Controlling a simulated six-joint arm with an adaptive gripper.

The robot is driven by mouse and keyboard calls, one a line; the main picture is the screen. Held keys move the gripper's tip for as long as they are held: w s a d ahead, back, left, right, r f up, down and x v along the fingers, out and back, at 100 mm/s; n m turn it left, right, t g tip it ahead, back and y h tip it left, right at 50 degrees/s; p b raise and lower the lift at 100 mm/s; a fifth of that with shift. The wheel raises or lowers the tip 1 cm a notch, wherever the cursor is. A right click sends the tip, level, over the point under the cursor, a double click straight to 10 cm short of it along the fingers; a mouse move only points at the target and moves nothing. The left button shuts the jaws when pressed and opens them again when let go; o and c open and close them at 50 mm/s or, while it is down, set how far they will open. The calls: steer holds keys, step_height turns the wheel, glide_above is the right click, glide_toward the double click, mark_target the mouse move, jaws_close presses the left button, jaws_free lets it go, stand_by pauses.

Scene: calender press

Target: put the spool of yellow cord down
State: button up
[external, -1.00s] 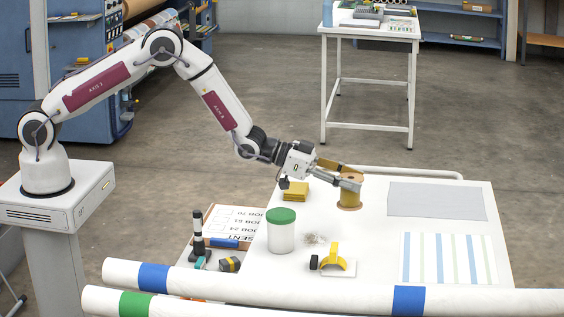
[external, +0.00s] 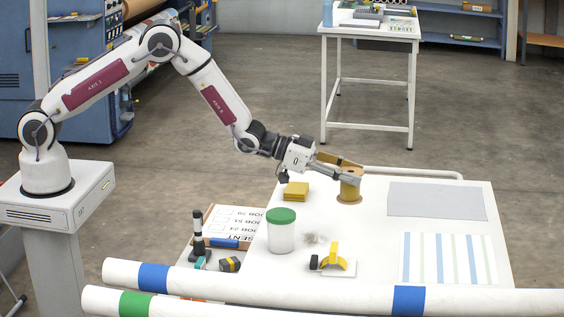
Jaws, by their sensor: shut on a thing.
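The spool of yellow cord (external: 349,189) is upright at the back left part of the white table (external: 375,225), with its brown lower flange showing. My gripper (external: 345,172) reaches in from the left and is shut on the spool, near its upper part. A finger hides part of the spool's top. I cannot tell whether the lower flange touches the table or is just above it.
Yellow pads (external: 296,191) lie left of the spool. A white jar with a green lid (external: 281,230) and a yellow tape dispenser (external: 332,258) stand nearer the front. A grey sheet (external: 436,200) and a striped sheet (external: 449,258) lie at right. Long rolls (external: 320,288) cross the front.

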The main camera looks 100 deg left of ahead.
steer(key=s+a+n+g+y, duration=0.1)
steer(key=s+a+n+y, duration=0.1)
steer(key=a, duration=0.8)
steer(key=s+a+n+g+y, duration=0.1)
steer(key=a+n+y, duration=0.3)
steer(key=a, duration=0.7)
steer(key=shift+s+a+r+n+y, duration=0.3)
steer(key=shift+s+y, duration=0.2)
steer(key=shift+y, duration=0.5)
steer(key=shift+d+f, duration=0.1)
steer(key=shift+f, duration=0.1)
step_height(320, 180, down, 6)
steer(key=shift+f, duration=1.9)
steer(key=shift+f, duration=0.15)
steer(key=o, duration=1.2)
steer(key=shift+c, duration=0.2)
